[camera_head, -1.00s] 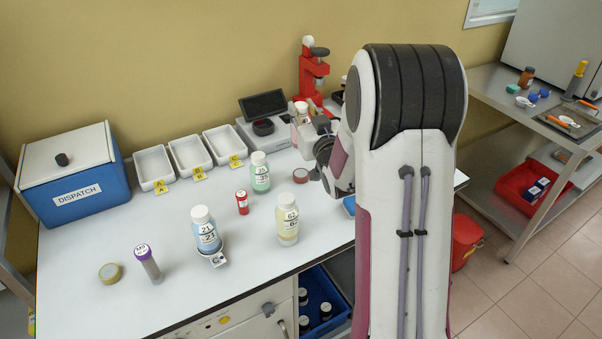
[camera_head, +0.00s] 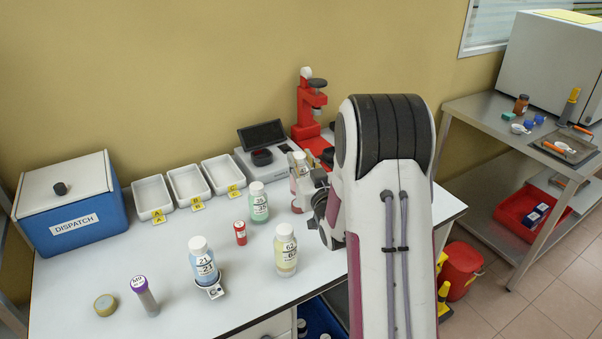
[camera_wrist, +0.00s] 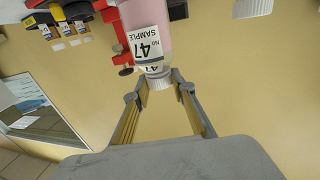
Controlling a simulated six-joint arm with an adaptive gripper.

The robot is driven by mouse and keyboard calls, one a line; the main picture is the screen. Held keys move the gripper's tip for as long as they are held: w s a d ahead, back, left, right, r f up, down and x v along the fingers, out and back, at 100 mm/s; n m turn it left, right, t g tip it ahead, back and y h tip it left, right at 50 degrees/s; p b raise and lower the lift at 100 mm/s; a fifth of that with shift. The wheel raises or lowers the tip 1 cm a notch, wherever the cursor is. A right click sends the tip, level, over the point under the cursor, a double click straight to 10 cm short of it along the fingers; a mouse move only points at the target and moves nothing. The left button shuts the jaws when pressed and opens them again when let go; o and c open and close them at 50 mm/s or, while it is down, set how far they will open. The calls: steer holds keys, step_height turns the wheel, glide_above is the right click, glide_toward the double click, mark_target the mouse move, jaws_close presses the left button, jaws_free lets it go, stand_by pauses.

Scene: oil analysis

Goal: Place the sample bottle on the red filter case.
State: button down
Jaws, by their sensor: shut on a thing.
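The sample bottle (camera_head: 296,182) is pink with a white cap and a white label. In the wrist view the bottle (camera_wrist: 157,45) shows the number 47. My gripper (camera_head: 308,171) is shut on it near the cap, with the two fingers (camera_wrist: 160,82) on either side. The bottle looks upright. I cannot tell whether bottle and case touch.
A green bottle (camera_head: 258,204), a yellow bottle (camera_head: 285,252) and a small red container (camera_head: 240,233) stand to the left and front. A blue bottle (camera_head: 203,262) is farther left. A device with a dark screen (camera_head: 262,136) and a red press (camera_head: 306,105) stand behind.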

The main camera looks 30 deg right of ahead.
mark_target(302, 175)
steer(key=shift+f, duration=0.15)
steer(key=shift+f, duration=2.05)
steer(key=c, duration=1.7)
jaws_free()
steer(key=shift+s, duration=0.1)
steer(key=v, duration=1.1)
steer(key=shift+s, duration=0.35)
steer(key=shift+w+a+r, duration=0.1)
steer(key=shift+a+r, duration=0.1)
steer(key=shift+a, duration=0.05)
